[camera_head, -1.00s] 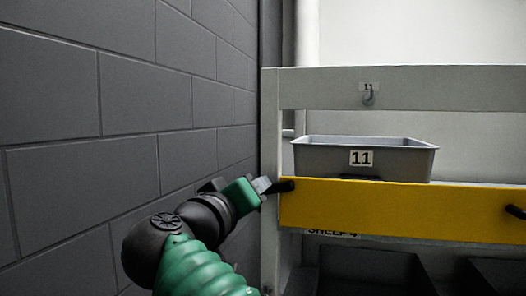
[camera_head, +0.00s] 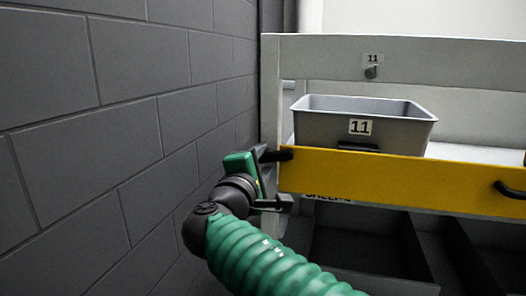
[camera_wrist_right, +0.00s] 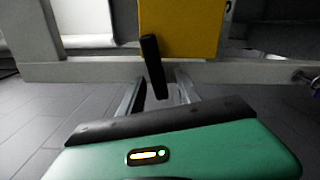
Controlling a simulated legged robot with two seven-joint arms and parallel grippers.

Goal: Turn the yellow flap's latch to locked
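The yellow flap (camera_head: 390,178) spans the front of the shelf below the grey bin. A black latch handle (camera_head: 278,155) sticks out to the left at its left end. In the right wrist view the yellow flap (camera_wrist_right: 180,28) is at top centre, and the black latch handle (camera_wrist_right: 153,65) hangs over it, slightly tilted. My right gripper (camera_head: 275,180) is at the flap's left end. In the wrist view the fingers of my right gripper (camera_wrist_right: 160,84) are apart, with the latch handle appearing between them; contact cannot be told. My left gripper is out of view.
A grey bin (camera_head: 330,128) labelled 11 stands on the shelf behind the flap. A second black handle (camera_head: 510,190) is at the flap's right. A grey block wall (camera_head: 100,120) runs close on the left. Dark bins (camera_head: 360,245) lie below.

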